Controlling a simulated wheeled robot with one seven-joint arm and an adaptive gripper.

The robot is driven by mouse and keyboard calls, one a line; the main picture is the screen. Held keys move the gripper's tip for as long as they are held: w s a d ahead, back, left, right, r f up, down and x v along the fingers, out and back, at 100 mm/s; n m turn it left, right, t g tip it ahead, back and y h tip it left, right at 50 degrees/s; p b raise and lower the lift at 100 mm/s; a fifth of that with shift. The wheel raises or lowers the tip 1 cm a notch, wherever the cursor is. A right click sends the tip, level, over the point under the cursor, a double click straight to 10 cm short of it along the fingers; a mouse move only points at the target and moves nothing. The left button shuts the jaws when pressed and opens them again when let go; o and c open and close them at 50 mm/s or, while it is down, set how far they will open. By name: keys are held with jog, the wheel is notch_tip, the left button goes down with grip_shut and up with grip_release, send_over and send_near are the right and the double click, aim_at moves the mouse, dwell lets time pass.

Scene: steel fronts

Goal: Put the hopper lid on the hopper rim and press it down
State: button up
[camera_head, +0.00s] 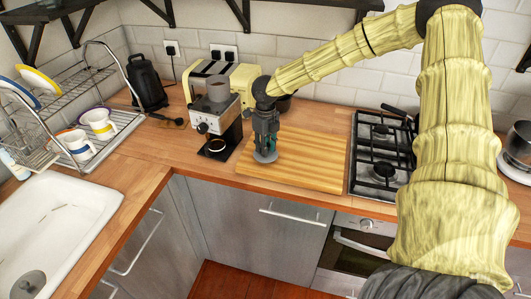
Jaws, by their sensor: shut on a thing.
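The hopper lid (265,157) is a small grey disc low over the wooden board, under my gripper. My gripper (265,146) points down and is shut on the lid. I cannot tell whether the lid touches the board. The hopper (218,90) is a grey cup on top of the silver and black coffee machine (212,122), to the left of my gripper. Its rim looks uncovered. My gripper is apart from the machine, to its right and lower than the hopper.
The wooden board (318,165) lies on the counter beside the gas hob (383,145). A cream toaster (240,82) stands behind the machine, and a black kettle (148,82) farther left. A dish rack (85,125) with mugs and the sink (65,225) are at the left.

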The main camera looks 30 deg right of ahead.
jog(key=shift+r+p, duration=1.55)
jog(key=shift+r, duration=0.55)
